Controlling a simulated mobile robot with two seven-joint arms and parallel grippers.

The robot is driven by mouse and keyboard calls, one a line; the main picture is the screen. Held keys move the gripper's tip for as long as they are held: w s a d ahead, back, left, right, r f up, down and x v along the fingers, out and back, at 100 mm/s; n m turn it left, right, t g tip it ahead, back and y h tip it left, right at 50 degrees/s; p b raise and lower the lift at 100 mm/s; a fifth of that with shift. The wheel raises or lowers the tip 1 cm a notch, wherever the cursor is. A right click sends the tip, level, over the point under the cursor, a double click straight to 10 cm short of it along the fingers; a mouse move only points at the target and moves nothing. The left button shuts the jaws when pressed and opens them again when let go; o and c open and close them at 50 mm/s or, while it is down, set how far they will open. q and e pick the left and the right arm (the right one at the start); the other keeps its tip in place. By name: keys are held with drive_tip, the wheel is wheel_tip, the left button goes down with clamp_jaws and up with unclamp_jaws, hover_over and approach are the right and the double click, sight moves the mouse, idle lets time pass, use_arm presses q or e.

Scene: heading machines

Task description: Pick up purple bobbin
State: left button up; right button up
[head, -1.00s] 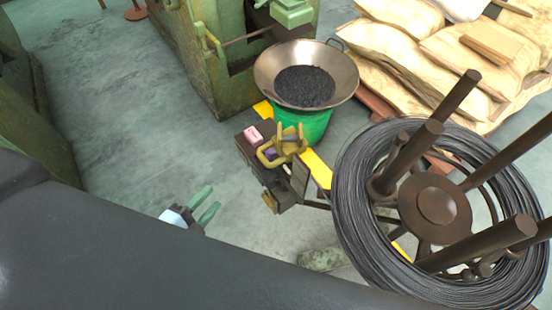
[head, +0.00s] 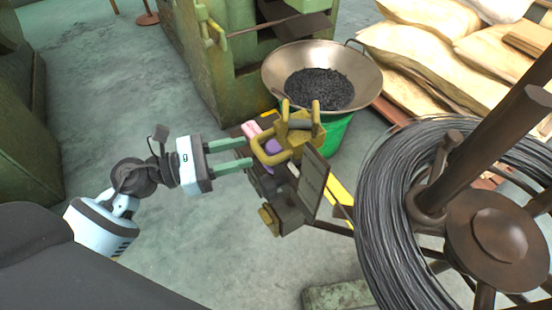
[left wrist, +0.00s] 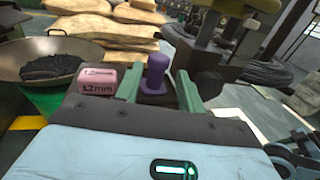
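The purple bobbin (head: 273,147) stands on the dark machine stand in the head view, partly hidden behind a mustard-yellow bracket (head: 286,142). It shows upright in the left wrist view (left wrist: 157,72), lined up between the two green fingers. My left gripper (head: 249,153) is open, with its fingertips pointing right, just left of the bobbin in the head view. The left wrist view also shows the open gripper (left wrist: 159,88) with a gap on both sides of the bobbin. I cannot tell how far the bobbin sits between the fingertips. My right gripper is not in view.
A pink block (head: 251,130) marked 1.2mm sits beside the bobbin, close to the left finger in the left wrist view (left wrist: 97,80). A metal bowl of dark pieces (head: 361,72) stands behind. A large wire coil (head: 385,200) is at right. Open floor lies left.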

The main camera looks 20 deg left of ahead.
sight(273, 146)
use_arm(q)
drive_tip(key=shift+f+x, duration=0.15)
drive_tip(key=shift+x, duration=1.15)
drive_tip(key=shift+f+x, duration=0.15)
drive_tip(key=shift+x, duration=1.15)
drive_tip(key=shift+f+x, duration=0.2)
drive_tip(key=shift+x, duration=1.1)
drive_tip(key=c, duration=0.7)
